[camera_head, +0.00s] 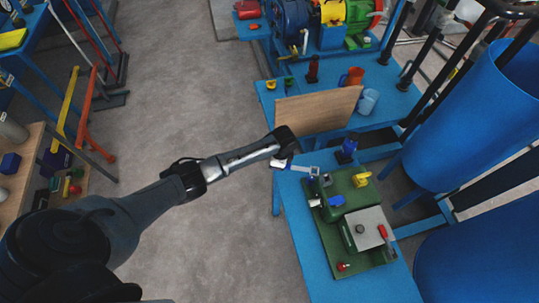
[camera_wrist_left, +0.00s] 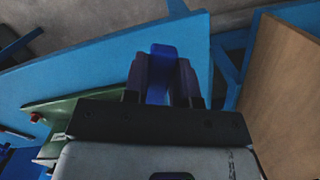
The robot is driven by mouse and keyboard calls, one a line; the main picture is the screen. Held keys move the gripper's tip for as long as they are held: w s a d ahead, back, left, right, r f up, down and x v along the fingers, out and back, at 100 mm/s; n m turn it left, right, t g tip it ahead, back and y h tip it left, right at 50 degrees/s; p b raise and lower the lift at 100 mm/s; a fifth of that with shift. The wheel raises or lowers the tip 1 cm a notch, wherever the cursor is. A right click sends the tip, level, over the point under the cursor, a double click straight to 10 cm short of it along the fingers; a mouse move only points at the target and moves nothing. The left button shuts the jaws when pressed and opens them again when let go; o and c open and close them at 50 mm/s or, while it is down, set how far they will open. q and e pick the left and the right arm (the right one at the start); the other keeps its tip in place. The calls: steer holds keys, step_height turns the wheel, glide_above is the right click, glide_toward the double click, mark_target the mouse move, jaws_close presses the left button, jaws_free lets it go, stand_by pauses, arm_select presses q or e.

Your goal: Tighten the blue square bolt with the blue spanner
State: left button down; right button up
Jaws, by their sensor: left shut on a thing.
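In the head view a pale bar with a bluish end (camera_head: 313,171) reaches right from the gripper towards the green fixture (camera_head: 340,230). A small blue part (camera_head: 336,201), possibly the blue square bolt, sits on the fixture, apart from the gripper. I cannot tell its exact shape. My right gripper is not in view.
The wooden board (camera_head: 318,108) stands upright just behind the gripper. A blue object on a dark base (camera_head: 348,150) stands at the table's far edge. The fixture carries a yellow part (camera_head: 361,180) and a red handle (camera_head: 382,231). Large blue tanks (camera_head: 465,125) stand at the right.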

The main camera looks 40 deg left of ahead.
arm_select(q)
steer(key=shift+d, duration=0.1)
steer(key=shift+r, duration=0.1)
stand_by(0.3)
steer(key=shift+p, duration=0.35)
steer(key=shift+s, duration=0.1)
steer(key=shift+f+b, duration=1.75)
steer(key=shift+f, duration=1.2)
steer(key=shift+p, duration=0.5)
